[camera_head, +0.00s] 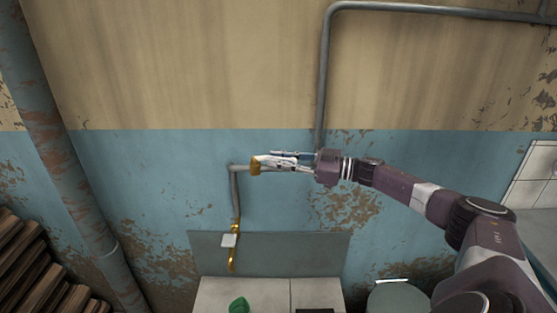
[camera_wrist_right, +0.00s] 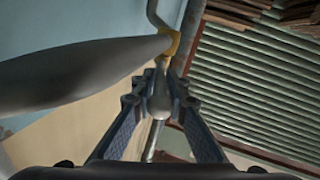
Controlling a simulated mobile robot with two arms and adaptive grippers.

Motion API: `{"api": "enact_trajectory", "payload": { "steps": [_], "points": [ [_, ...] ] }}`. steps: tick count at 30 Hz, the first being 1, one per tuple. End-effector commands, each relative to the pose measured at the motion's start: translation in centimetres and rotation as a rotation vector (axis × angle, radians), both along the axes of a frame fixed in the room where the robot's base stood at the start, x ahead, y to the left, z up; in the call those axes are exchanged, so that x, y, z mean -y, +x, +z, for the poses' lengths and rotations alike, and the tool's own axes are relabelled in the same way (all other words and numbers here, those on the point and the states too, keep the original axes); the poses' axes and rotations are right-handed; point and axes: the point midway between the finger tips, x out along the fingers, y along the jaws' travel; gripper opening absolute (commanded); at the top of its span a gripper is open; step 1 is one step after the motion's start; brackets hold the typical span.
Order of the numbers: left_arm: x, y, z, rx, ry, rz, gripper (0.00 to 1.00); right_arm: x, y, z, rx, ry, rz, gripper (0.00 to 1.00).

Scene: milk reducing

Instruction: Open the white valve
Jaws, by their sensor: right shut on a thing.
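A valve with a brass-coloured body (camera_head: 255,166) sits at the end of a grey wall pipe in the head view. The brass body also shows at the top of the right wrist view (camera_wrist_right: 173,42). My right gripper (camera_head: 272,160) reaches it from the right. In the right wrist view its fingers (camera_wrist_right: 160,95) are shut on the valve's pale handle (camera_wrist_right: 158,102), just below the brass body. The fingers partly hide the handle in the head view. My left gripper is not in view.
Below is a second brass fitting with a white plate-like part (camera_head: 229,240), above a tiled counter (camera_head: 265,288) with a green object (camera_head: 238,304). A grey pipe (camera_head: 322,90) runs up the wall behind my right gripper. A thick rusty pipe (camera_head: 55,150) stands at the left.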

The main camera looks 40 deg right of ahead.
Motion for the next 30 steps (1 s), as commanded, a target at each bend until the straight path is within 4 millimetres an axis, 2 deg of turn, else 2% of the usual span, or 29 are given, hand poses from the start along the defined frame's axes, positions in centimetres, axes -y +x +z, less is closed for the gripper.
{"api": "enact_trajectory", "payload": {
  "steps": [3,4,7,8,16,20,30],
  "points": [
    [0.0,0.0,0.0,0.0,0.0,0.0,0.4,0.2,0.0,0.1,0.0,-0.002,-0.004,0.0],
    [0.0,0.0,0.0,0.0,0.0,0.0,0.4,0.2,0.0,0.0,0.0,-0.002,-0.004,0.16],
    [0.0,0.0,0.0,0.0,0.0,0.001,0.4,0.1,0.0,0.0,0.0,-0.002,-0.003,0.27],
    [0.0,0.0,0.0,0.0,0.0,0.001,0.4,0.1,0.0,0.0,0.001,-0.002,-0.002,0.28],
    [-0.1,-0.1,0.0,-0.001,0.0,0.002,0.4,0.0,-0.1,0.0,0.0,-0.001,-0.001,0.28],
    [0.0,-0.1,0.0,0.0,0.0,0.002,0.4,0.6,-0.7,-0.1,-0.003,-0.001,-0.003,0.28],
    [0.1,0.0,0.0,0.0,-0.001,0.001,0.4,3.9,-5.2,-0.2,-0.007,-0.004,-0.003,0.28]
  ]
}}
